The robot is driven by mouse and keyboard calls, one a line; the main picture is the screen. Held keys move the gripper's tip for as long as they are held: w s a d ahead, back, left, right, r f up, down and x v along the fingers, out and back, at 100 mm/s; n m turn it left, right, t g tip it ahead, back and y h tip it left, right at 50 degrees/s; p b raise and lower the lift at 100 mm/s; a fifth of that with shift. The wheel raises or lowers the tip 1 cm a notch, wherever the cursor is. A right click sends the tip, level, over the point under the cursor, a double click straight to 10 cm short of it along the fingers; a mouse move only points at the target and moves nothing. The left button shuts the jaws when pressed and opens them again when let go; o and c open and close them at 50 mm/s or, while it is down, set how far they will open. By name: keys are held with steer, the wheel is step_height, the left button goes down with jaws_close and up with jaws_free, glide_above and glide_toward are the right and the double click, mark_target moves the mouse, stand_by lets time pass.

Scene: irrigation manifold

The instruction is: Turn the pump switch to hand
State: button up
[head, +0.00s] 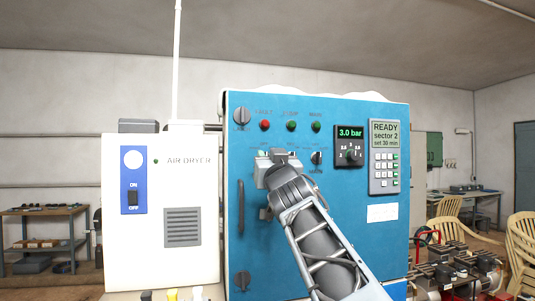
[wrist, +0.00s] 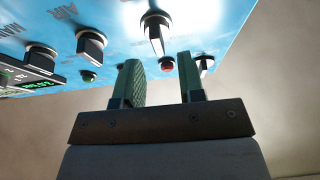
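The blue control cabinet (head: 350,220) carries a row of rotary switches under its lamps. In the wrist view, which sees the panel upside down, the switch beside the red lamp (wrist: 167,66) has a pale handle (wrist: 155,32). Its label is not legible, so I cannot confirm it is the pump switch; the labels by the other switches seem to read AIR and MAIN. My gripper (wrist: 162,80) is open and empty, its green fingers apart, with that handle beyond the gap. In the head view my gripper (head: 275,172) hides the left of the switch row. Contact with the handle is not visible.
The middle switch (wrist: 90,45) and another dark switch (wrist: 40,53) sit close by. A pressure gauge (head: 350,146) and keypad (head: 384,158) are right on the panel. A white air dryer (head: 190,190) stands left. Door latches (head: 242,116) and a handle (head: 241,205) project from the cabinet.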

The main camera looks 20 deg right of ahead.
mark_target(262, 146)
steer(key=shift+p+x, duration=0.3)
steer(key=shift+x, duration=1.1)
steer(key=c, duration=0.6)
steer(key=shift+r+p, duration=0.15)
steer(key=shift+p, duration=0.15)
steer(key=n+y+p, duration=0.1)
steer(key=n+p, duration=0.1)
steer(key=p, duration=0.1)
steer(key=shift+r, duration=0.25)
steer(key=n+y+p, duration=0.1)
steer(key=n+p, duration=0.1)
steer(key=p, duration=0.1)
steer(key=shift+n, duration=0.3)
steer(key=n+y+p, duration=0.2)
steer(key=n+p, duration=0.1)
steer(key=n+y+p, duration=0.1)
steer(key=n, duration=0.1)
steer(key=shift+a+f, duration=0.2)
steer(key=shift+f, duration=0.05)
steer(key=shift+a+f+n+g+y+p, duration=0.15)
steer(key=shift+n+g+y+p, duration=0.3)
steer(key=shift+n+p, duration=0.75)
steer(key=shift+f+n, duration=0.1)
steer(key=shift+n, duration=0.3)
